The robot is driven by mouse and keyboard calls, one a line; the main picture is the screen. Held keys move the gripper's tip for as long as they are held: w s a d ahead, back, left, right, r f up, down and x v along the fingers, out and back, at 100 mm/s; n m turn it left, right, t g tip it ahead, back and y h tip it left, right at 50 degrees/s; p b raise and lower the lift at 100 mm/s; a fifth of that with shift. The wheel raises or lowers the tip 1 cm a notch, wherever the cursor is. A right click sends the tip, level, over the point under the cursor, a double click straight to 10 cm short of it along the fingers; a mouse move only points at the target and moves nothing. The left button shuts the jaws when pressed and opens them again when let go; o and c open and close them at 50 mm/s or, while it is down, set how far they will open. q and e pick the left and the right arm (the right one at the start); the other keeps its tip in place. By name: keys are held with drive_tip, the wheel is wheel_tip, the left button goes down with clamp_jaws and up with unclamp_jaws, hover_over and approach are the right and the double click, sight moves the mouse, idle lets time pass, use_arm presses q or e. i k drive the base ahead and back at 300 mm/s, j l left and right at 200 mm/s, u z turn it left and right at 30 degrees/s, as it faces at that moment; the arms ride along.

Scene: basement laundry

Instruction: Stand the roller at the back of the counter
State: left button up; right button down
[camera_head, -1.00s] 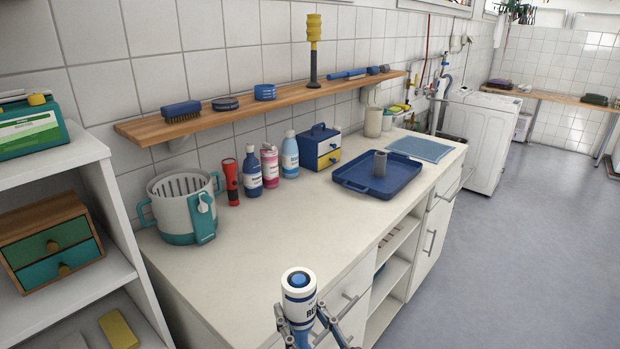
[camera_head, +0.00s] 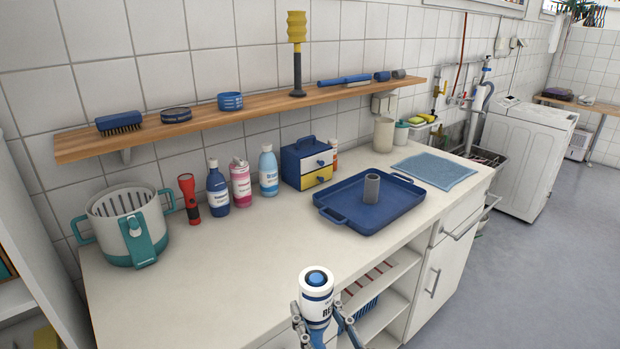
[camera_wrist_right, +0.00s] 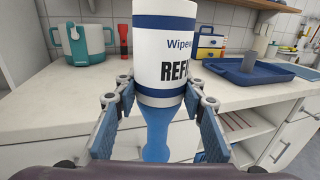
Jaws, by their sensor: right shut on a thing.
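The roller (camera_head: 317,290) is a white cylinder with blue bands and lettering, on a blue tapered handle. It also shows in the right wrist view (camera_wrist_right: 163,45), upright, with the handle below. My right gripper (camera_head: 328,322) is shut on it; in the right wrist view its fingers (camera_wrist_right: 160,112) stand either side of the blue handle. The roller is held at the front edge of the pale counter (camera_head: 225,275), and its lower end is hidden. A yellow ribbed piece on a dark stem (camera_head: 296,50) stands on the wall shelf. My left gripper is out of view.
Along the counter's back are a grey-and-teal basket (camera_head: 125,225), red torch (camera_head: 189,198), several bottles (camera_head: 241,184) and a small drawer box (camera_head: 306,163). A blue tray (camera_head: 345,215) holds a grey tube (camera_head: 371,188). A wooden shelf (camera_head: 205,116) overhangs the back. The counter's front left is clear.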

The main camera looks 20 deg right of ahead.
sight(350, 165)
drive_tip(key=l+u, duration=0.1)
drive_tip(key=l, duration=0.8)
drive_tip(key=l+u, duration=0.15)
drive_tip(key=l, duration=0.75)
drive_tip(key=l+u, duration=0.1)
drive_tip(key=l, duration=0.8)
drive_tip(key=k+l+u, duration=0.1)
drive_tip(key=l, duration=0.75)
